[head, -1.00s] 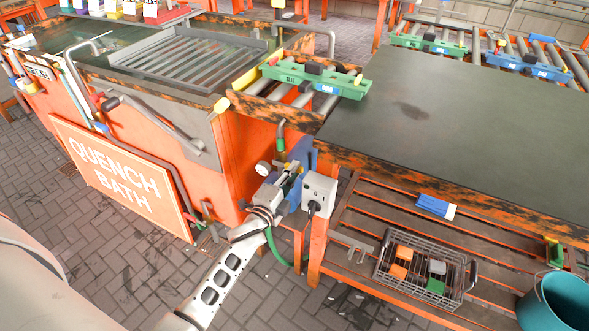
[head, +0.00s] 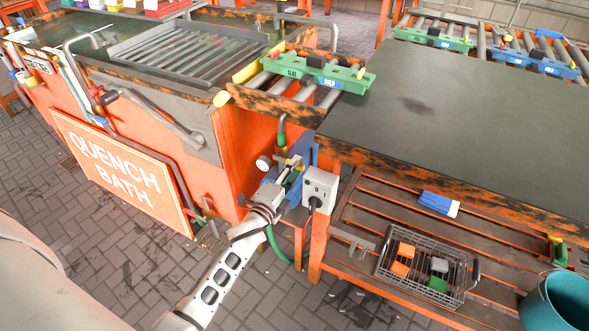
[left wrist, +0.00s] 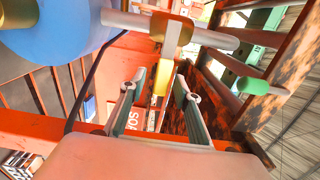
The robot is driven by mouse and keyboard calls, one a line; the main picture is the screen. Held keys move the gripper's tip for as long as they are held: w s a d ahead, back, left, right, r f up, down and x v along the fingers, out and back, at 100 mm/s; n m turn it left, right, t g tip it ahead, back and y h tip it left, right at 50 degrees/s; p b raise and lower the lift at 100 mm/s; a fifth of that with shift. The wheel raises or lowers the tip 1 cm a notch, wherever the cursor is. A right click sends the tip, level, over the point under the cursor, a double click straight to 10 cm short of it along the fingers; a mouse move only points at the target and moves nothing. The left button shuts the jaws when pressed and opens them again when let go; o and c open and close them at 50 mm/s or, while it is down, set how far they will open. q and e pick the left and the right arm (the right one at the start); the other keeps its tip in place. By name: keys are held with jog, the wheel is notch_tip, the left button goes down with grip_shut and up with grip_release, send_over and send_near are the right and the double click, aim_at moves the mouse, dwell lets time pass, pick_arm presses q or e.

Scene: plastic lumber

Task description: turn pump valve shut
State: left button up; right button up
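The blue pump (head: 304,152) stands between the orange quench bath and the grey-topped table. It also shows as a large blue body at upper left in the left wrist view (left wrist: 55,30). In that view a valve lever with yellow parts (left wrist: 171,36) hangs from a grey pipe, its lower yellow end between my fingers. My left gripper (left wrist: 160,82) is open, one finger on each side of the lever; contact cannot be told. In the head view the left gripper (head: 288,180) is at the pump, partly hiding the valve. My right gripper is not in view.
A white socket box (head: 319,188) is close right of the left gripper. A round gauge (head: 263,163) is at its left. A green-gripped handle (head: 282,132) stands above. A wire basket (head: 425,276) and teal bucket (head: 553,303) are lower right. The tabletop (head: 460,130) is mostly clear.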

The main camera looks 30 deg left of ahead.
pick_arm(q)
jog(key=shift+s, duration=0.1)
jog(key=s, duration=1.1)
jog(key=shift+s+a, duration=0.2)
jog(key=shift+s, duration=0.2)
